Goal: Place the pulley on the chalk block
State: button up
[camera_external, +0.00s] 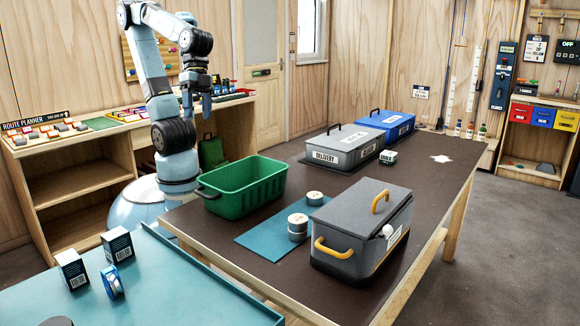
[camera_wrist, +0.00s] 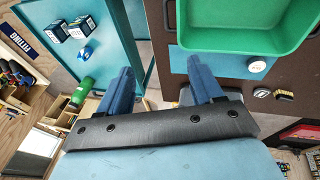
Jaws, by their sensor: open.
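The chalk block (camera_external: 388,157) is a small white and dark green box labelled chalk, on the dark table in front of the blue case. My gripper (camera_external: 200,108) is raised behind the green bin, pointing down. In the wrist view its two blue fingers (camera_wrist: 162,85) are apart with nothing between them. It is far from both the pulley and the chalk block.
On the dark table (camera_external: 320,180) are a green bin (camera_external: 242,186), round tins (camera_external: 298,226) on a teal mat, a large grey toolbox (camera_external: 360,235), a grey delivery case (camera_external: 342,148) and a blue case (camera_external: 386,124). Two dark boxes (camera_external: 118,245) stand near the pulley.

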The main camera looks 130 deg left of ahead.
jog(key=s+a+r+t+y, duration=0.1)
jog(key=a, duration=0.1)
jog(key=s+a+r+t+y, duration=0.1)
jog(key=a, duration=0.1)
jog(key=s+a+m, duration=0.1)
jog(key=a, duration=0.1)
jog(key=shift+a+r+t+y, duration=0.15)
jog(key=shift+r+t+y, duration=0.25)
jog(key=shift+c, duration=0.3)
